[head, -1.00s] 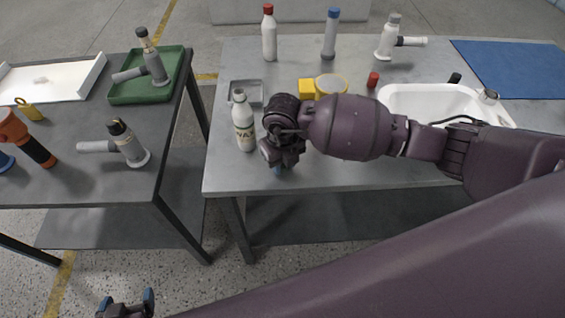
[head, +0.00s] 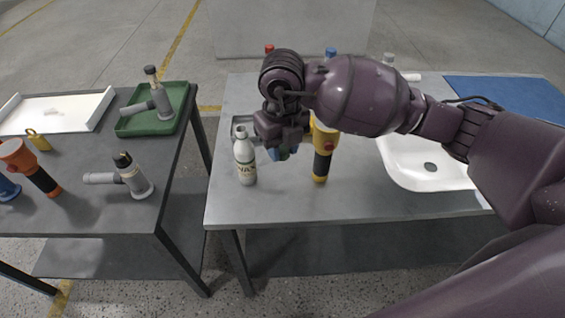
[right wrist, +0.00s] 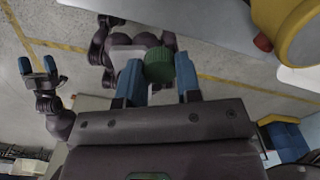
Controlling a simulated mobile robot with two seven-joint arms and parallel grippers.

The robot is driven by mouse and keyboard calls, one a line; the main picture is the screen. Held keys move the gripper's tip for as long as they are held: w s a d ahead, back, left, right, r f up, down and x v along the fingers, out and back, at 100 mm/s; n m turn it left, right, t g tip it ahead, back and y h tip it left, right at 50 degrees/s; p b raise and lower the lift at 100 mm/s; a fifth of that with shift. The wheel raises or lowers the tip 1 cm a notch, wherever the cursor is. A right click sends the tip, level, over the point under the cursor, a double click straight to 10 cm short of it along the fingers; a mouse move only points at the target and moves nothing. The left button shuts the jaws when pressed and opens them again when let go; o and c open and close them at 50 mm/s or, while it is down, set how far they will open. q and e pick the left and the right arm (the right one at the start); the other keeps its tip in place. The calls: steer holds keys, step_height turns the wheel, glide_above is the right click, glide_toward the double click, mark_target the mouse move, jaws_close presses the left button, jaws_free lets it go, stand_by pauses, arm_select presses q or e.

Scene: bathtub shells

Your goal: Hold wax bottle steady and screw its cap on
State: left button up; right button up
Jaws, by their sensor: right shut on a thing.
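The white wax bottle (head: 245,165) stands upright and uncapped near the left end of the grey table. My right gripper (head: 283,153) is just to the right of the bottle's top, apart from it in the picture. It is shut on a green cap (right wrist: 159,66), which shows between its blue fingertips in the right wrist view. Only a sliver of green shows in the head view. My left gripper (right wrist: 38,66) shows at the left of the right wrist view, open and empty, away from the bottle. It is out of the head view.
A yellow-and-black flashlight (head: 321,160) stands right of my right gripper. A white basin (head: 440,180) and blue mat (head: 500,97) lie further right. The left table (head: 90,215) holds a green tray (head: 135,125) and tools. The table front is clear.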

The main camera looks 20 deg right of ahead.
steer(key=shift+r, duration=1.1)
steer(key=n, duration=0.3)
steer(key=d+n, duration=0.1)
steer(key=shift+f+n, duration=0.3)
steer(key=d+f+n, duration=0.1)
steer(key=d+n, duration=0.1)
steer(key=n, duration=1.2)
steer(key=s+d+f+n, duration=0.1)
steer(key=d+n, duration=0.2)
steer(key=n, duration=1.2)
steer(key=shift+s+f, duration=0.2)
steer(key=shift+f, duration=0.15)
steer(key=shift+d, duration=0.1)
